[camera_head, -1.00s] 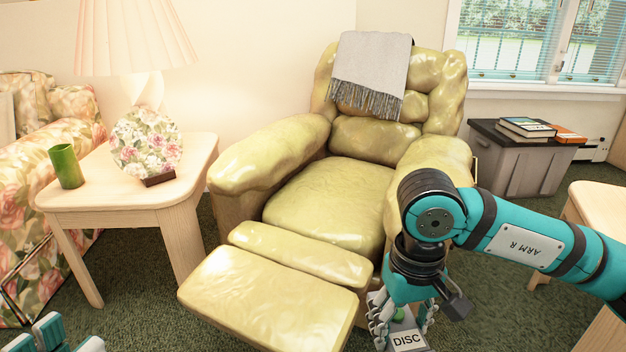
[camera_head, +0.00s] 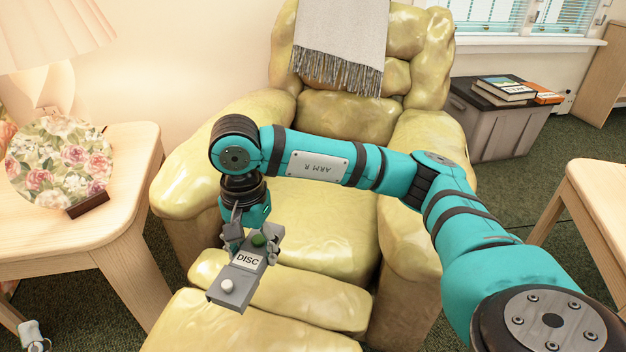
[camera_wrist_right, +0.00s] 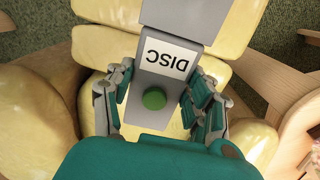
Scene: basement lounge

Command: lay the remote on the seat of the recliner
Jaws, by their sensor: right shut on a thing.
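The remote (camera_head: 238,281) is a grey bar with a white DISC label, a green button and a pale round knob. My right gripper (camera_head: 250,238) is shut on its green-button end. The remote appears above the front of the recliner's seat and the footrest; its exact height is hard to tell. The right wrist view shows the remote (camera_wrist_right: 185,18) between the fingers (camera_wrist_right: 158,108). The yellow-green recliner's seat (camera_head: 325,232) is bare where visible, partly hidden by my right arm. A fingertip of my left gripper (camera_head: 32,336) shows at the bottom left; its opening cannot be seen.
A grey fringed throw (camera_head: 342,40) hangs over the recliner's backrest. A wooden side table (camera_head: 125,165) with a floral plate (camera_head: 55,165) and a lamp stands at left. A grey storage box (camera_head: 500,125) with books is at right, near another wooden table (camera_head: 600,185).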

